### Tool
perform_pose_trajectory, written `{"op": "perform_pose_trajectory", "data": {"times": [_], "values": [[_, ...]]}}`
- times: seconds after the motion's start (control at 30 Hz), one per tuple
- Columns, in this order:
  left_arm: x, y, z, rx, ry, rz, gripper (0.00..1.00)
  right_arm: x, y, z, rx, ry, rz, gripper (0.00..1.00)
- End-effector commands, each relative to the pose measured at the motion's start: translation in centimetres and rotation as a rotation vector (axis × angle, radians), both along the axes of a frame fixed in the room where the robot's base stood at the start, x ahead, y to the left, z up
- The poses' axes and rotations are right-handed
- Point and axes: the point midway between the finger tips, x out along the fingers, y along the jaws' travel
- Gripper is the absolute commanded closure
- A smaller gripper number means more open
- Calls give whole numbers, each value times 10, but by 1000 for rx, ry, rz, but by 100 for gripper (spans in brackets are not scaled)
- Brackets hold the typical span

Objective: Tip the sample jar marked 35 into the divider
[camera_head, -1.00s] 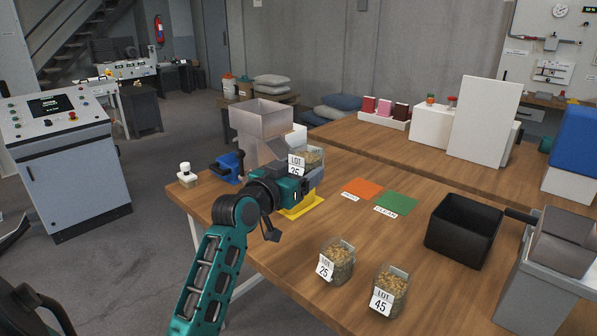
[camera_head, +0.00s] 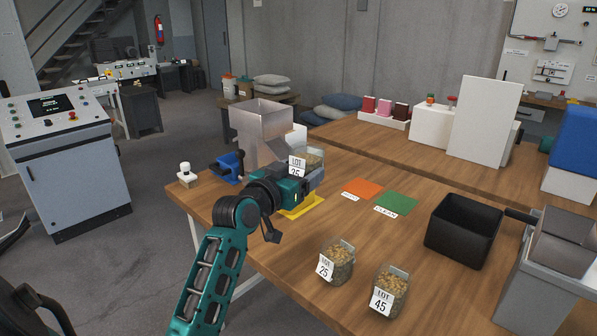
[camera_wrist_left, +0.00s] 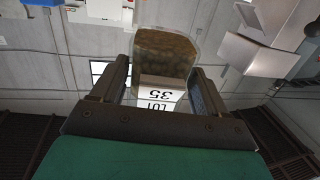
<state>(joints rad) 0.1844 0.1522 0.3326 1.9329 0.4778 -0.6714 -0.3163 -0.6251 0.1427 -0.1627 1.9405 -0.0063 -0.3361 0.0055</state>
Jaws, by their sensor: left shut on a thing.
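My left gripper (camera_head: 310,178) is shut on a clear jar (camera_head: 313,157) of tan pieces. In the left wrist view the jar (camera_wrist_left: 165,58) sits between the two fingers, its label reading LOT 35 upside down. The gripper holds it upright beside a grey metal hopper (camera_head: 258,120), which looks like the divider. The hopper's wide open top is higher than the jar and to its left. The hopper also shows in the left wrist view (camera_wrist_left: 250,52). The hopper's lower part is partly hidden by my arm and gripper. My right gripper is not in view.
Jars marked 25 (camera_head: 337,262) and 45 (camera_head: 389,292) stand on the wooden table (camera_head: 300,265). Orange (camera_head: 362,189) and green (camera_head: 396,203) mats, a black bin (camera_head: 463,230) and a grey machine (camera_head: 555,265) are to the right.

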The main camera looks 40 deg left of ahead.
Motion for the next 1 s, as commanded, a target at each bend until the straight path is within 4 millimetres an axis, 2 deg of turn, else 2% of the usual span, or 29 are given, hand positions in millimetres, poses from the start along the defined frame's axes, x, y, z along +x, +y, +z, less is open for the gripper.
{"op": "perform_pose_trajectory", "data": {"times": [0.27, 0.47, 0.63, 0.8, 1.0], "values": [[-16, -27, -30, 1, 3, 19, 100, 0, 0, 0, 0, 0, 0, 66], [-41, -62, -57, -2, 3, 27, 100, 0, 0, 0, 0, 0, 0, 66], [-71, -100, -76, -3, 3, 13, 100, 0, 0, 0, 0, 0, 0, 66], [-100, -136, -84, -3, 0, -18, 100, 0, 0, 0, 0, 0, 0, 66], [-125, -165, -86, -3, -1, -52, 100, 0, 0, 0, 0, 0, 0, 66]]}}
